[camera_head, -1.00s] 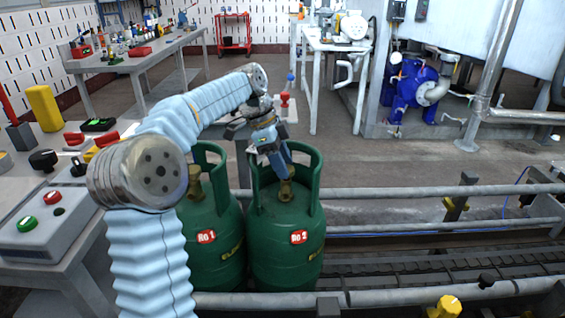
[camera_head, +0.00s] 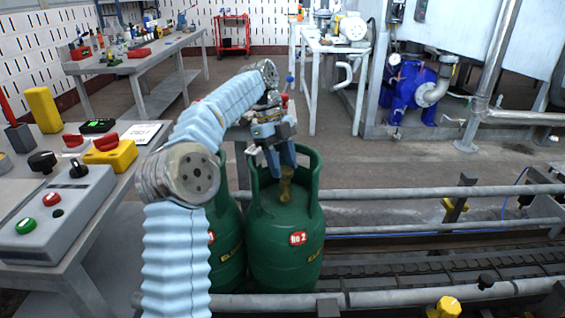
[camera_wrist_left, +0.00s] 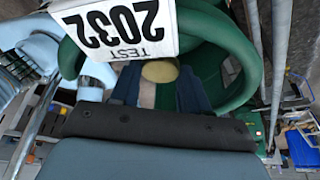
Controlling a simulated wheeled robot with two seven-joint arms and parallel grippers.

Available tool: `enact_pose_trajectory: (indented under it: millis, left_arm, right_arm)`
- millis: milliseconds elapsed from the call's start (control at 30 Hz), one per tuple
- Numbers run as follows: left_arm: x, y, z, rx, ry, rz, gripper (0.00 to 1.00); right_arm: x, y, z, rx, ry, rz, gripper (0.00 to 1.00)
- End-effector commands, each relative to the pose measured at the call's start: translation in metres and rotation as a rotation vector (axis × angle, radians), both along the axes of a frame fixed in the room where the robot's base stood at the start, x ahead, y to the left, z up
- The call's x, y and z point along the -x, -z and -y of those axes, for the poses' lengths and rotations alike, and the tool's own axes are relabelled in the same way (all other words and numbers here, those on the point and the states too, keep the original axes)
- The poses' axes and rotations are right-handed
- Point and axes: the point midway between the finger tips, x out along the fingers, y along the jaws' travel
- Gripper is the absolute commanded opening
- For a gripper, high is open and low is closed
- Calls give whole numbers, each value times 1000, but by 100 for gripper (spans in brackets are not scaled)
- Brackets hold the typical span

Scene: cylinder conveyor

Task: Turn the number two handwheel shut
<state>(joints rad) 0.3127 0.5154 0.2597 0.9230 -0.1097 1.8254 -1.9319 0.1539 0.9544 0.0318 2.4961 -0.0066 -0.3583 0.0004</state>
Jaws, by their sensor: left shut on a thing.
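The green gas cylinder marked No 2 (camera_head: 285,262) stands upright on the right of a second green cylinder (camera_head: 228,255). Its brass valve with the handwheel (camera_head: 286,188) sits inside the open green collar. My left gripper (camera_head: 284,172) reaches down into that collar from above, its blue fingers shut on the handwheel. In the left wrist view the round brass top (camera_wrist_left: 160,71) shows between the blue fingers (camera_wrist_left: 160,92), inside the collar (camera_wrist_left: 235,55). The fingers hide part of the valve. My right gripper is not in view.
A white tag reading TEST 2032 (camera_wrist_left: 118,25) covers part of the collar in the wrist view. A grey button box (camera_head: 58,215) stands on the left bench. Conveyor rails (camera_head: 420,225) run to the right. My left arm partly hides the second cylinder.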

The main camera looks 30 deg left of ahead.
Motion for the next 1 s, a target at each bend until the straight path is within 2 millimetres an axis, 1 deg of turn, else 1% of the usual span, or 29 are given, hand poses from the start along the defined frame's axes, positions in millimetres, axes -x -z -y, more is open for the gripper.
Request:
enact_pose_trajectory:
  millis: [467, 500, 633, 900, 1000]
  left_arm:
    - [0, -1, 0, -2, 11, 4, 15]
    - [0, -1, 0, -2, 11, 4, 51]
    - [0, -1, 0, -1, 11, 3, 71]
    - [0, -1, 0, -1, 11, 2, 71]
    - [2, -5, 4, 0, 12, 2, 71]
  right_arm:
    - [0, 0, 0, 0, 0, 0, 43]
    - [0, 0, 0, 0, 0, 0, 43]
    - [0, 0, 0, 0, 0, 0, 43]
    - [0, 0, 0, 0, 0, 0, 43]
    - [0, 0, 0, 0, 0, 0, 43]
